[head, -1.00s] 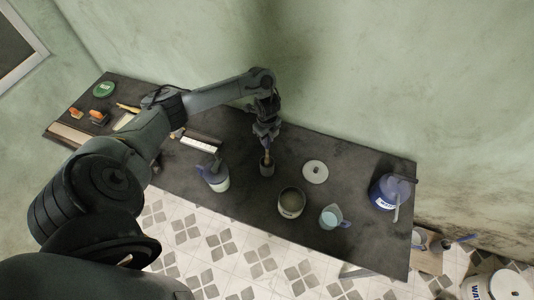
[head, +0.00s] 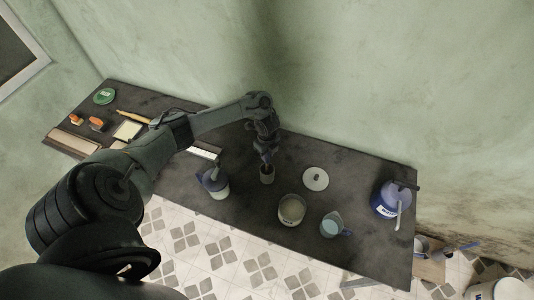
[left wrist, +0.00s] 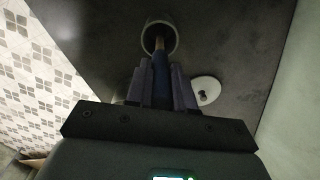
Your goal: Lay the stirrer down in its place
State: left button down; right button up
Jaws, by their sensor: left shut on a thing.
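The stirrer (left wrist: 160,62) is a thin rod with a bluish handle in the left wrist view. The cup's pale rim also shows in the left wrist view (left wrist: 146,37). The stirrer points down into the cup's mouth; its lower end is hidden inside. I cannot tell whether it touches the bottom. My right gripper is in neither view.
On the dark table (head: 345,260) stand a tub (head: 291,209), a light-blue jug (head: 331,224), a spray bottle (head: 216,186) and a blue container (head: 386,203). A white lid (head: 316,179) lies right of the cup. Several small tools lie at the far left.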

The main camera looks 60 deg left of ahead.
pick_arm(q)
jog(key=c, duration=1)
grip_release()
jog(key=shift+f, duration=0.1)
